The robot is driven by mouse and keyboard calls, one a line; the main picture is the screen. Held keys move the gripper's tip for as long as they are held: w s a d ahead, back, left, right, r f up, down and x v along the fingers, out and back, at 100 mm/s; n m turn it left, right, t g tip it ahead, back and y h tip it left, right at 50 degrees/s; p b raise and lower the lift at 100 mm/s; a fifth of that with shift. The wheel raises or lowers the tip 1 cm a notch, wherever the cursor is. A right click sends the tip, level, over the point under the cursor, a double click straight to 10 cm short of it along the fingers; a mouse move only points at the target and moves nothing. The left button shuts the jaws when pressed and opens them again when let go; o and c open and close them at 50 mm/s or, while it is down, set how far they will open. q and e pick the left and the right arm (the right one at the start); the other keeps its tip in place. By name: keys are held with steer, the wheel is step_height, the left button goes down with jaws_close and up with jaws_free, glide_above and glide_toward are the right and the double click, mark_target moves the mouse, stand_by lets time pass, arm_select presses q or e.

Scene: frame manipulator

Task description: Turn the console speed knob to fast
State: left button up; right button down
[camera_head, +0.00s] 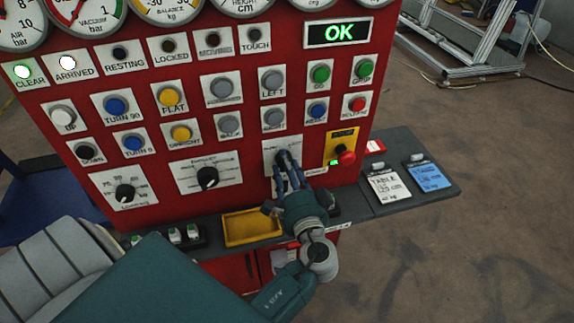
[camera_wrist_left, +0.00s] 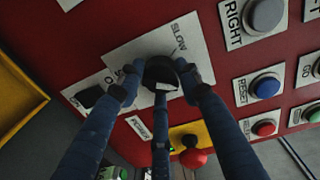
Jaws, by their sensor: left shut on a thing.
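The speed knob (camera_head: 283,157) is a black round knob on a white label plate on the red console (camera_head: 75,117). My left gripper (camera_head: 287,172) is closed around it from the front. In the left wrist view the knob (camera_wrist_left: 161,70) sits between two blue fingers (camera_wrist_left: 160,80), with a third finger below it. The word SLOW shows on the plate (camera_wrist_left: 180,37) there. The fingers cover part of the plate's lettering, and I cannot read where the knob points. My right gripper is not in view.
Two other black knobs (camera_head: 207,177) (camera_head: 125,193) are to the left. A red button on a yellow box (camera_head: 345,157) is close on the right. A yellow tray (camera_head: 252,227) lies on the ledge below. Rows of push buttons are above. A green OK display (camera_head: 338,32) is lit.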

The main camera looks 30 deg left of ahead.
arm_select(q)
steer(key=shift+s+a+f, duration=0.1)
steer(key=shift+s+f, duration=0.05)
steer(key=shift+f, duration=0.15)
steer(key=o, duration=1.1)
steer(key=shift+c, duration=0.2)
steer(key=shift+o, duration=0.3)
steer(key=shift+s+a+r, duration=0.1)
steer(key=shift+r, duration=0.1)
steer(key=v, duration=0.7)
steer(key=shift+d, duration=0.2)
steer(key=shift+s, duration=0.15)
